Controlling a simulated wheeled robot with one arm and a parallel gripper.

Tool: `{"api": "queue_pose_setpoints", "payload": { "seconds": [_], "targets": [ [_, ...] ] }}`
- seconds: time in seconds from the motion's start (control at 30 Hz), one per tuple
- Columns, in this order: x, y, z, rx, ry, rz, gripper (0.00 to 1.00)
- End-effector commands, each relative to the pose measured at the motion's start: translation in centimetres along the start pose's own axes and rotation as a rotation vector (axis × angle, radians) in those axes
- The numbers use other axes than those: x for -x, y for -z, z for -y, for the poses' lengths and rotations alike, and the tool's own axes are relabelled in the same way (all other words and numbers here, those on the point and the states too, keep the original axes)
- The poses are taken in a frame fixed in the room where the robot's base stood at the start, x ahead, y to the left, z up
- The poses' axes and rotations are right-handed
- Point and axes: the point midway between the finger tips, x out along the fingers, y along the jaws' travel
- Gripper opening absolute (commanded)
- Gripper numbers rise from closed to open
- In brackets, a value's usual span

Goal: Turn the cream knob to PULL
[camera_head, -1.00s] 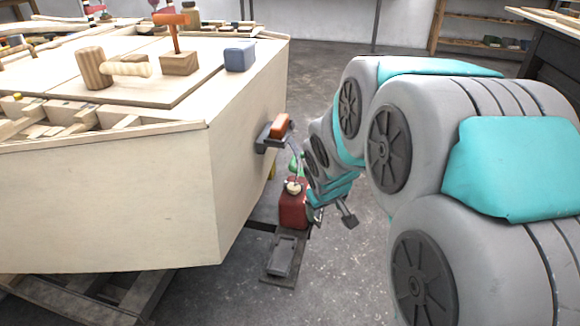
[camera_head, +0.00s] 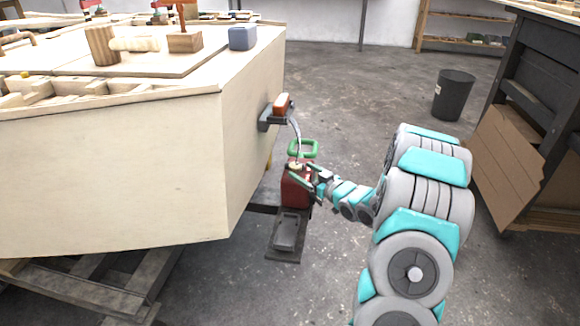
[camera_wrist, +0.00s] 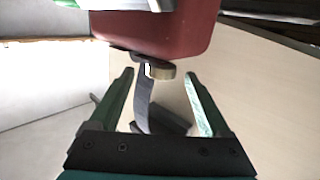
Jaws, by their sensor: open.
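The cream knob (camera_head: 295,166) sits on top of a red box-shaped unit (camera_head: 292,190) beside the plywood hull. In the wrist view a tan-cream knob (camera_wrist: 162,71) shows at the edge of the red body (camera_wrist: 165,32), between and just beyond my fingertips. My gripper (camera_head: 301,173) is open, close to the knob from the right. In the wrist view my gripper (camera_wrist: 159,75) has one finger to each side of the knob, with gaps. Contact cannot be seen. Any PULL mark is too small to read.
The plywood hull (camera_head: 120,170) stands close on the left. An orange-topped bracket (camera_head: 278,108) juts from its side above the unit, with a thin hose running down. A green looped part (camera_head: 303,149) is behind. A dark pedal-like plate (camera_head: 287,235) lies in front.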

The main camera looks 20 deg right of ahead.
Motion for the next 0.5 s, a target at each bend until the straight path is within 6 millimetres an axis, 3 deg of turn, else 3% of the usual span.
{"api": "queue_pose_setpoints", "payload": {
  "seconds": [0.27,0.5],
  "targets": [
    [0.5,-0.4,0.1,-0.039,0.034,-0.103,0.81],
    [-2.2,0.0,0.2,-0.036,0.036,-0.105,0.81]
  ]
}}
